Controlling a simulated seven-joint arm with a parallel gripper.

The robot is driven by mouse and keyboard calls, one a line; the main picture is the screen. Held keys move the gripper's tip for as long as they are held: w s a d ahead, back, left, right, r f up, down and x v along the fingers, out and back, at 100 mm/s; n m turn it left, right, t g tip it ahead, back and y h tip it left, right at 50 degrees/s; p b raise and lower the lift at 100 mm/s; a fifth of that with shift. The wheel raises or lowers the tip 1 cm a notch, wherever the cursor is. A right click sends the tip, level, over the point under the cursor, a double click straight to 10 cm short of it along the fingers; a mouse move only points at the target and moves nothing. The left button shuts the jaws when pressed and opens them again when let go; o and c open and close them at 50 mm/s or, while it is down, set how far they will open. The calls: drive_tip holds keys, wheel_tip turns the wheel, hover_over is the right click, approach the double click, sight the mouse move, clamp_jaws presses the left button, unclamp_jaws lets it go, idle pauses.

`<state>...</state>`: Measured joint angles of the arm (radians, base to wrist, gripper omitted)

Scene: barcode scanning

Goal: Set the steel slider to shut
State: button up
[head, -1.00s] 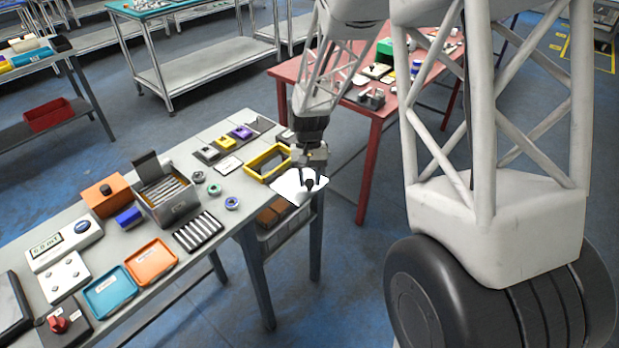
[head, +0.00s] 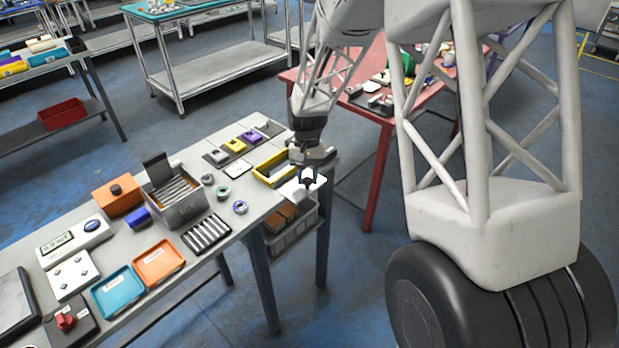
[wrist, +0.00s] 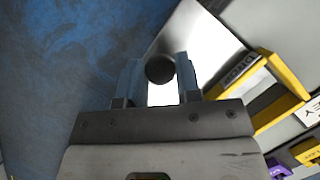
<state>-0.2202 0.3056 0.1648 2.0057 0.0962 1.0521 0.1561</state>
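A bright pale plate (head: 291,188) with a dark round knob (wrist: 160,69) lies at the near table's right end. It seems to be the steel slider, but glare hides its markings and setting. In the wrist view the plate (wrist: 212,55) is washed out white. My gripper (wrist: 158,64) is open, its two fingers apart on either side of the knob. I cannot tell whether they touch it. In the head view my gripper (head: 308,168) is over the plate, pointing down, and partly hides it.
A yellow frame (head: 267,168) stands close beside the plate; its label (wrist: 241,68) shows partly. Several small coloured blocks, including a purple one (head: 251,137), sit behind it. A grey bin (head: 180,204) and trays stand further left. Floor lies beyond the table edge.

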drive_tip(key=o, duration=0.4)
drive_tip(key=shift+r, duration=0.1)
drive_tip(key=shift+v, duration=3.85)
drive_tip(key=shift+c, duration=0.4)
